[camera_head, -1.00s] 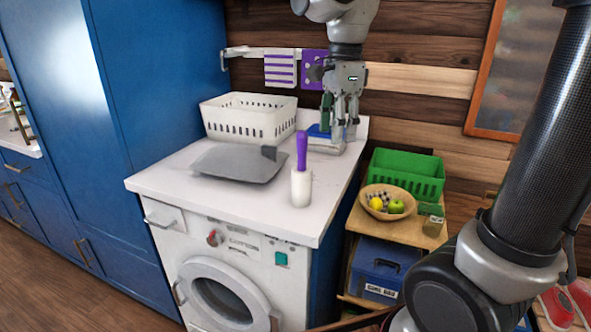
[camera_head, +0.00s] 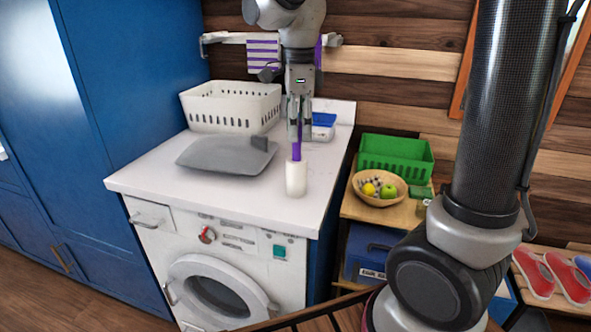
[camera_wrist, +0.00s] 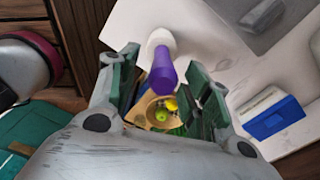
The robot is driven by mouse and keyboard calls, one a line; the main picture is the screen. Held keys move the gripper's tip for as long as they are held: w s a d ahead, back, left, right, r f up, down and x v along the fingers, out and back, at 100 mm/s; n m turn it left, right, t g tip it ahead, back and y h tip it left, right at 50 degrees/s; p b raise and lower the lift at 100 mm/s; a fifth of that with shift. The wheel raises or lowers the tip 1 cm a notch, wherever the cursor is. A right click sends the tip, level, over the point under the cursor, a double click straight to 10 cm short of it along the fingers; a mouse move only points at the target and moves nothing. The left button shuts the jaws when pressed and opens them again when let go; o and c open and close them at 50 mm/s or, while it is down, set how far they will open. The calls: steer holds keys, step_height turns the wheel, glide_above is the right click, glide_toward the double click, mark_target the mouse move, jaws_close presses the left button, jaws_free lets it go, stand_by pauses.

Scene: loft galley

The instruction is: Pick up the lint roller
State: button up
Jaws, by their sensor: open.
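The lint roller stands upright on the white counter, with a white roll (camera_head: 296,180) at the bottom and a purple handle (camera_head: 297,151) on top. My gripper (camera_head: 299,135) is above it, pointing down, with its fingers around the upper end of the handle in the head view. In the wrist view the purple handle (camera_wrist: 163,72) points up between the two open green-padded fingers (camera_wrist: 160,92). I see gaps on both sides of the handle, and the white roll shows beyond it.
A grey flat item (camera_head: 225,155) lies left of the roller, with a white basket (camera_head: 238,122) behind it. A blue-lidded container (camera_head: 322,127) stands behind the roller. Right of the counter, a lower shelf holds a fruit basket (camera_head: 376,199) and a green crate (camera_head: 397,165).

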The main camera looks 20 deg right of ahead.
mark_target(297, 159)
steer(key=f, duration=0.4)
steer(key=shift+w+a+f, duration=0.15)
steer(key=shift+a, duration=0.05)
jaws_close()
